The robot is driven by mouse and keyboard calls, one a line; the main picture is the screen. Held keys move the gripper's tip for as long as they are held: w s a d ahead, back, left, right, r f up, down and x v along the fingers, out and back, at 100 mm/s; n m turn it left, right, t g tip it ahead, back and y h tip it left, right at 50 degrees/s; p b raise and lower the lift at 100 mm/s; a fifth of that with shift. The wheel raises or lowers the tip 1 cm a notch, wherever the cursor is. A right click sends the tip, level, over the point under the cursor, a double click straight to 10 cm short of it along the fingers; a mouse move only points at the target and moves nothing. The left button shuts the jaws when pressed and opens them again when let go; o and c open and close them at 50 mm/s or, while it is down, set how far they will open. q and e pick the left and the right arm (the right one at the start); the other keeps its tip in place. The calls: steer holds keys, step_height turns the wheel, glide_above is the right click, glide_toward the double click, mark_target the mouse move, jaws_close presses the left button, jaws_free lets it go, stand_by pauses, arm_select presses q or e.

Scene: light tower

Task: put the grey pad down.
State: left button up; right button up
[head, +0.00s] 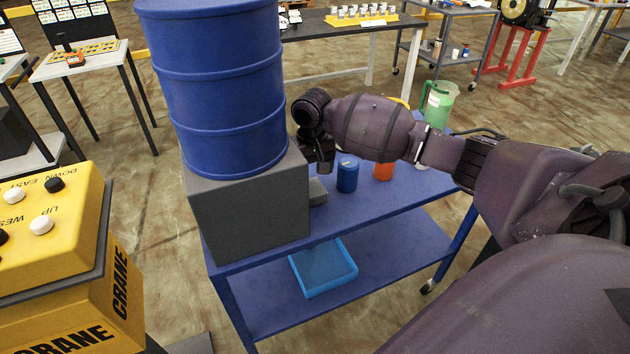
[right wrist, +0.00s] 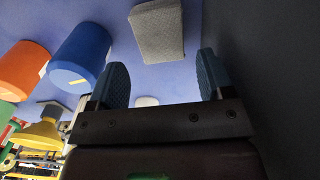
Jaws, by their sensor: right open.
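The grey pad (head: 317,192) lies on the blue cart top, close beside the large grey box; it also shows in the right wrist view (right wrist: 158,30). My right gripper (head: 322,168) is over the cart top by the pad, near the box's side. In the right wrist view its two fingers (right wrist: 162,73) are spread apart with nothing held between them. The pad lies beyond the fingertips, apart from them. My left gripper is not in view.
The grey box (head: 250,213) carries a big blue barrel (head: 222,90). A blue can (head: 347,176), an orange can (head: 383,170) and a green jug (head: 438,104) stand on the cart (head: 365,215). A light blue tray (head: 323,268) is on its lower shelf. A yellow crane control box (head: 60,260) is at left.

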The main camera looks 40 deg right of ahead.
mark_target(313, 188)
step_height(313, 188, up, 6)
steer(key=shift+f+p, duration=0.1)
steer(key=shift+p, duration=0.45)
steer(key=shift+s, duration=0.1)
